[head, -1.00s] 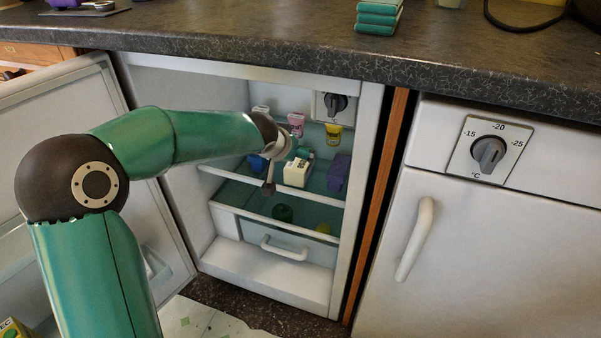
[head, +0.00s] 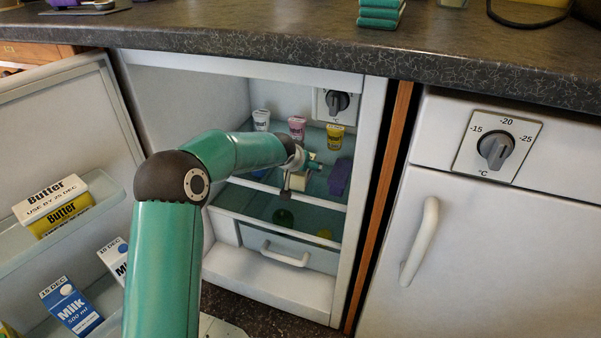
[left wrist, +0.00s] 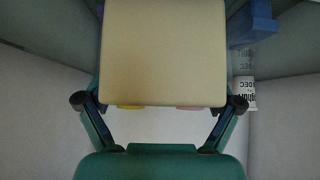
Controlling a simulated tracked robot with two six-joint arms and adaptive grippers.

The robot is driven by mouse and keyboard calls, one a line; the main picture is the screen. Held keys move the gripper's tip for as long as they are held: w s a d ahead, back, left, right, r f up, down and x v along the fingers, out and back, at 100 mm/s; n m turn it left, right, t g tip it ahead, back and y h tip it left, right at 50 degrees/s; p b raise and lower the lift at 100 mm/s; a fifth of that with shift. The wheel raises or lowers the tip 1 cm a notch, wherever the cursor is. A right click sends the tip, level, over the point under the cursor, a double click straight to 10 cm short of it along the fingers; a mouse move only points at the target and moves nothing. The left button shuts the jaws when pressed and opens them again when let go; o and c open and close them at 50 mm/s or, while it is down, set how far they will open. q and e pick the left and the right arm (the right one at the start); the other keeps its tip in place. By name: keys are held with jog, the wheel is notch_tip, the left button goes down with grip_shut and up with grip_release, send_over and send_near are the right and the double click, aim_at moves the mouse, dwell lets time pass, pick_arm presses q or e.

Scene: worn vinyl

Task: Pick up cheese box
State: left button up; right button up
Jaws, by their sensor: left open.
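A cream-coloured box (head: 298,183), which I take for the cheese box, sits on the upper fridge shelf, partly covered by my left gripper (head: 300,172). I can read no label on it. In the left wrist view the box (left wrist: 163,55) shows a plain face, close up, filling the space between the fingers. The left gripper is open, with one finger on either side of the box; I cannot tell whether they touch it. My right gripper is not in view.
A purple box (head: 340,177) stands right of the cream box. White, pink (head: 297,128) and yellow tubes (head: 334,136) stand behind. The fridge door (head: 60,130) is open at left, holding a butter box (head: 54,205) and milk cartons (head: 71,306). A drawer (head: 275,240) lies below.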

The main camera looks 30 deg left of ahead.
pick_arm(q)
jog(key=shift+w+a+f, duration=0.1)
jog(key=shift+w+f, duration=0.15)
jog(key=shift+w, duration=0.05)
jog(key=shift+c, duration=0.2)
jog(key=c, duration=1.4)
jog(key=shift+r, duration=0.1)
